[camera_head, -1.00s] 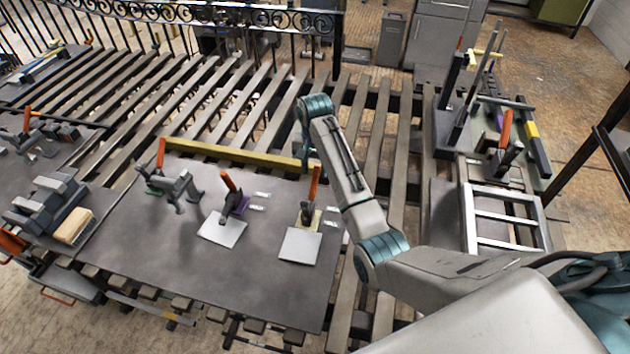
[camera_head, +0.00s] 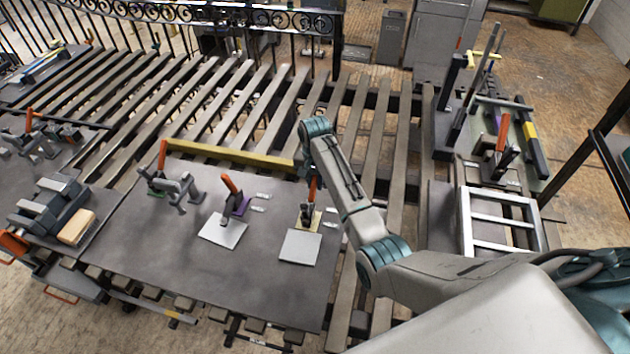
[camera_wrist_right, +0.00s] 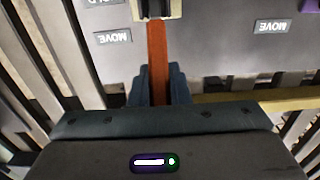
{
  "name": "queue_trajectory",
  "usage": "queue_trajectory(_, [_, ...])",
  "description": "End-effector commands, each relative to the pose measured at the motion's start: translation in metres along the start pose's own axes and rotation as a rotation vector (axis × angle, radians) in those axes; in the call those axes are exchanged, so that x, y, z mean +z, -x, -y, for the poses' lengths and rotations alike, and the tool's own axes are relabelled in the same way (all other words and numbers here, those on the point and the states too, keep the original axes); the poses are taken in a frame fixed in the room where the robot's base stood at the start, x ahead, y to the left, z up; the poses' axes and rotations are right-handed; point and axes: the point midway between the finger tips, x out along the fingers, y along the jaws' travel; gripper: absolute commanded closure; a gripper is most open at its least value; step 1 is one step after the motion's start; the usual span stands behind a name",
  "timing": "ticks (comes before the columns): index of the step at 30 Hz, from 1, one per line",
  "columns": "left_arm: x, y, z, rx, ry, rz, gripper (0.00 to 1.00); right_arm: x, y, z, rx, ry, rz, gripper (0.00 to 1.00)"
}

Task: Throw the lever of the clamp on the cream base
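The clamp on the cream base (camera_head: 313,224) stands at the right end of the dark table plate, behind a pale square sheet (camera_head: 300,247). Its orange lever (camera_head: 312,188) stands roughly upright. My right gripper (camera_head: 311,174) reaches down over the lever from behind. In the right wrist view the lever (camera_wrist_right: 158,50) runs between the two dark fingers of my right gripper (camera_wrist_right: 159,86), which sit close against both sides with no clear gap. The cream base shows partly at the top edge there (camera_wrist_right: 174,8). My left gripper is out of view.
A clamp on a purple base (camera_head: 240,206) stands to the left, and one on a green base (camera_head: 170,186) farther left. A yellow bar (camera_head: 225,154) runs along the plate's back edge. Labels reading MOVE (camera_wrist_right: 272,26) lie beside the clamps. A white frame (camera_head: 500,222) stands at right.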

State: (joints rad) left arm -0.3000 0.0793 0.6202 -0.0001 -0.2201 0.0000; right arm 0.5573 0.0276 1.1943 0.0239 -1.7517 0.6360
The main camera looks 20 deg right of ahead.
Motion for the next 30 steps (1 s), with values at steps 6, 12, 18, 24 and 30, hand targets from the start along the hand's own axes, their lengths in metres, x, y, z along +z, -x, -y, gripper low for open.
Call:
queue_trajectory(6, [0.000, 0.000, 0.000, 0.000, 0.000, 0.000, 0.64, 0.001, 0.001, 0.000, -0.001, 0.000, -0.010, 1.00])
queue_trajectory(12, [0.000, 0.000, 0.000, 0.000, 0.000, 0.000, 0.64, 0.006, 0.005, 0.001, -0.001, 0.001, -0.079, 1.00])
queue_trajectory(18, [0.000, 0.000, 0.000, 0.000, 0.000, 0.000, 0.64, 0.015, 0.013, 0.001, -0.003, 0.000, -0.215, 1.00])
queue_trajectory(24, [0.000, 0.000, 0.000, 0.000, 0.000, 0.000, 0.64, 0.026, 0.020, 0.001, -0.004, 0.001, -0.366, 1.00])
queue_trajectory(30, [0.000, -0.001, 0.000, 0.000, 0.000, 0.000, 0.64, 0.035, 0.025, 0.001, -0.003, 0.000, -0.494, 1.00])
